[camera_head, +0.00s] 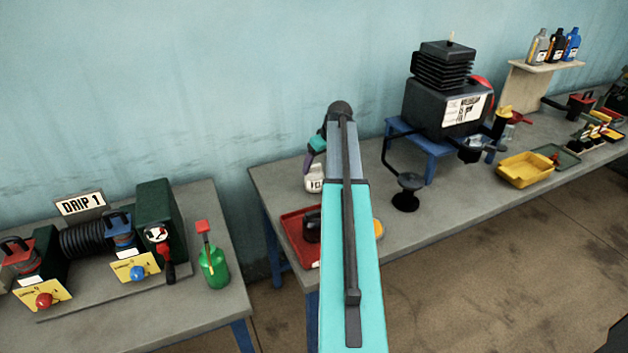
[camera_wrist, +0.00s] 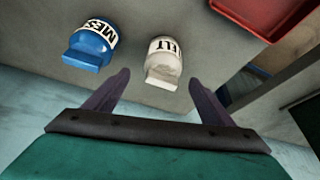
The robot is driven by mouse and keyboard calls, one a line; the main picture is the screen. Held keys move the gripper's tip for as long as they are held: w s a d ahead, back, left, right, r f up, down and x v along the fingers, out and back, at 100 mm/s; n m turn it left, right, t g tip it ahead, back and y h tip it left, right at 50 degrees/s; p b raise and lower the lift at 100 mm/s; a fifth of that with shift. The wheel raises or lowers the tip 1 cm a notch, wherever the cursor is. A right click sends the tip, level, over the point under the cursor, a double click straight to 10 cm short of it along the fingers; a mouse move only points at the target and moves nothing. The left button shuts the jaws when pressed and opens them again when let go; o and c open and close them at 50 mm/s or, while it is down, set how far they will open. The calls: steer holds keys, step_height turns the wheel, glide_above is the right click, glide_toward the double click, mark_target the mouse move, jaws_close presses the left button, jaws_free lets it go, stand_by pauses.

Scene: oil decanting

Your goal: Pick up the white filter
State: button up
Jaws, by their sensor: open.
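The white filter (camera_wrist: 164,62) has a black-lettered label and a pale block-shaped end; it rests on the grey bench in the wrist view. A white labelled item (camera_head: 314,179) beside my arm in the head view seems to be the same filter. My gripper (camera_wrist: 159,77) is open and empty. Its two purple fingers point toward the filter, one on each side in the picture; I cannot tell the remaining distance. In the head view, a purple finger shows just above the white item, and my arm hides the other finger.
A blue part (camera_wrist: 90,45) with a white label stands left of the filter in the wrist view. A red tray (camera_wrist: 271,15) lies at upper right, near the bench edge. A black machine (camera_head: 446,105) on a blue stand and a yellow tray (camera_head: 526,170) are farther right.

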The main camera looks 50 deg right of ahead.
mark_target(315, 166)
steer(key=shift+f, duration=0.1)
stand_by(0.3)
steer(key=shift+p+x, duration=0.65)
steer(key=shift+x, duration=0.15)
steer(key=shift+a+p+x, duration=0.1)
steer(key=shift+p+x, duration=0.2)
steer(key=shift+x, duration=0.6)
steer(key=shift+a+p+x, duration=0.15)
steer(key=shift+p+x, duration=0.1)
steer(key=shift+x, duration=0.6)
steer(key=shift+w, duration=0.1)
steer(key=c, duration=1.3)
steer(key=shift+r+b, duration=0.9)
steer(key=shift+r, duration=0.85)
steer(key=s+r+b, duration=0.1)
steer(key=s+b, duration=0.3)
steer(key=s, duration=1.2)
steer(key=shift+a+r, duration=0.3)
steer(key=shift+a, duration=0.2)
